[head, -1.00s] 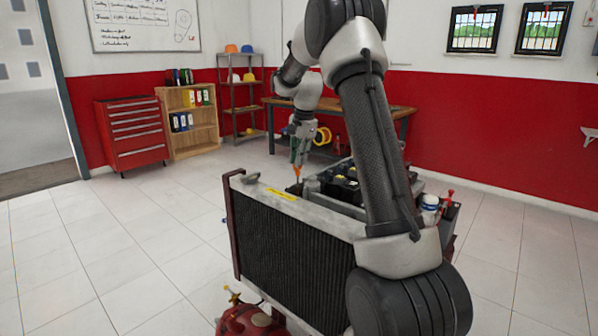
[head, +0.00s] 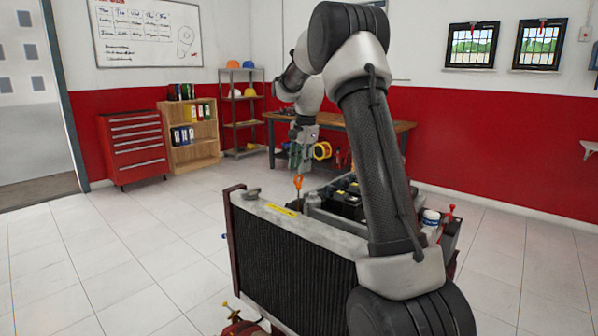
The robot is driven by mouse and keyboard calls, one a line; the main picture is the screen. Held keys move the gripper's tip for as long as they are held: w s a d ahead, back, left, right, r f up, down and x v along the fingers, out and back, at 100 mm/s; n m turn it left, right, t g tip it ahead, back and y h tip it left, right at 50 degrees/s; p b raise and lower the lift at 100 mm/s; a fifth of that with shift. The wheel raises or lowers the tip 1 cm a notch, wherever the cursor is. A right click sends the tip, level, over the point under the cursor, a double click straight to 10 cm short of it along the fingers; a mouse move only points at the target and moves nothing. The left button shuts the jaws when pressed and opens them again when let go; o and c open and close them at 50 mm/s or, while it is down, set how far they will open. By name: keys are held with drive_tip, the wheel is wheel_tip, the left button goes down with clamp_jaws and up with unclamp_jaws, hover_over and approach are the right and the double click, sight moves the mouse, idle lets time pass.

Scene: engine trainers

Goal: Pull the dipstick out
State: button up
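The dipstick (head: 298,183) has an orange ring handle and stands upright at the engine, just behind the radiator's top edge. Its ring shows clear below my gripper, and its lower part is hidden by the radiator. My gripper (head: 300,168) hangs above the handle, pointing down. Its greenish fingers look spread apart, with nothing seen between them. At this size a small gap between fingertips and ring is hard to judge. The engine trainer (head: 335,205) stands in front of me, partly hidden by my arm.
The black radiator (head: 285,262) fills the near side of the trainer. A red compressor-like part (head: 243,327) sits low in front. A workbench (head: 385,127), a shelf rack (head: 243,125) and a red tool cabinet (head: 134,147) stand at the back. The floor at left is clear.

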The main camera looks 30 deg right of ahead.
wheel_tip(320, 180, up, 9)
drive_tip(key=s, duration=0.1)
drive_tip(key=shift+s+d, duration=0.2)
drive_tip(key=shift+s, duration=0.05)
idle(0.4)
